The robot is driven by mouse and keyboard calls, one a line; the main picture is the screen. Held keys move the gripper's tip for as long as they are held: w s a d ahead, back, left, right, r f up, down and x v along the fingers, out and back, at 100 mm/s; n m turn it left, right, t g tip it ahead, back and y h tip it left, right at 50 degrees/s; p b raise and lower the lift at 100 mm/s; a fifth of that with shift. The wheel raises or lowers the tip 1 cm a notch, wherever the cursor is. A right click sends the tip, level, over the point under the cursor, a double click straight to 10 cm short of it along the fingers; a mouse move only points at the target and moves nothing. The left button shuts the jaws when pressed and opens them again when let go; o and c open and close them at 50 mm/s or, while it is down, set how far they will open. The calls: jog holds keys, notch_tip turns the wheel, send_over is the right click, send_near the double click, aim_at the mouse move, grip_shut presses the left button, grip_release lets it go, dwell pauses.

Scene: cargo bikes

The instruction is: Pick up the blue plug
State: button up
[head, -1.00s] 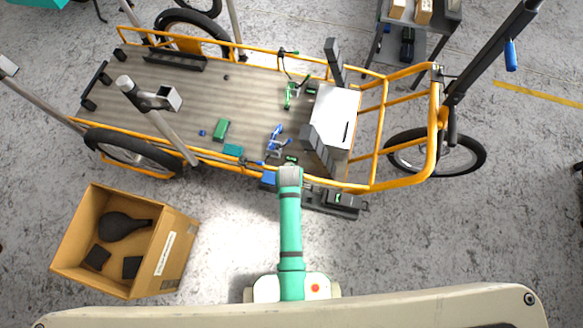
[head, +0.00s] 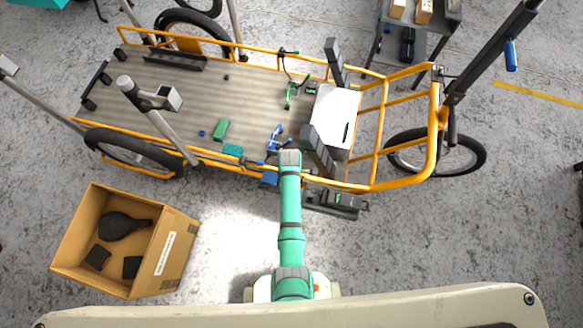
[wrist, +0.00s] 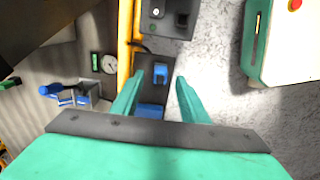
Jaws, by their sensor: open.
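In the wrist view, a small blue plug-like piece (wrist: 161,73) sits on a dark grey plate beside the orange rail. It appears between the tips of my open gripper (wrist: 159,78), whose green fingers stand on either side with nothing held. I cannot tell the height gap. A second blue block (wrist: 151,110) lies nearer the gripper's base, partly hidden. In the head view, a blue piece (head: 270,178) shows at the near rail, left of my arm's end; my fingers are hidden there.
The cargo bike's orange rail (wrist: 125,45) runs close to my gripper's left. A blue-handled tool (wrist: 75,95) and round gauge (wrist: 109,64) lie beyond it. A black box with a green light (head: 340,200) is outside the rail. A cardboard box (head: 185,250) stands lower left.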

jog(key=shift+s+a+f, duration=0.1)
jog(key=shift+f, duration=2)
grip_shut()
jog(key=shift+r, duration=0.1)
jog(key=shift+r, duration=0.5)
jog(key=s+r, duration=1.4)
jog(key=r, duration=0.2)
jog(key=shift+a+r, duration=0.15)
jog(key=shift+a, duration=0.2)
